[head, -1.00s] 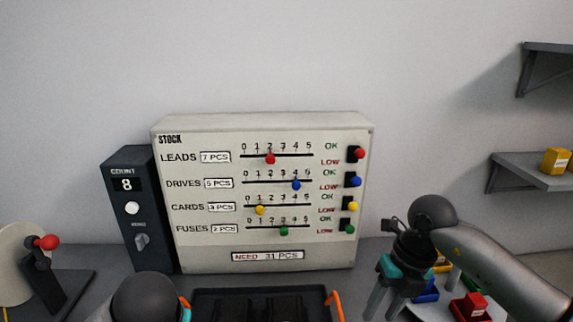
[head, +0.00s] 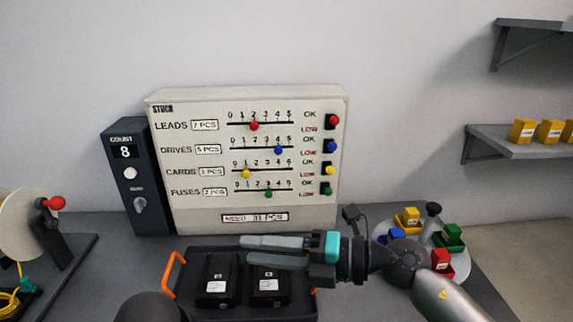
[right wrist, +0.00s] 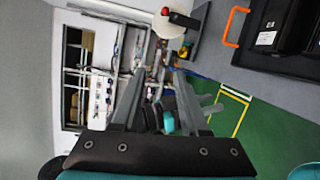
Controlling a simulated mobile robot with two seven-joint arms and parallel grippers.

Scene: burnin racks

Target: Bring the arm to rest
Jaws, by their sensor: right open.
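My right gripper (head: 246,250) reaches in from the right, with its two grey fingers pointing left above the black tray (head: 185,250). The fingers stand apart and nothing is between them. In the right wrist view the gripper (right wrist: 159,78) is also open and empty, its fingers pointing toward the far room. A dark rounded part of my left arm shows at the bottom edge of the head view. I cannot make out my left gripper.
The tray holds two black drives (head: 217,280) and has orange handles. Behind stands the stock board (head: 245,200) with the count box (head: 140,205). A round tray (head: 415,270) of coloured bins is at right, a reel (head: 22,235) at left. Shelves (head: 510,145) hang at right.

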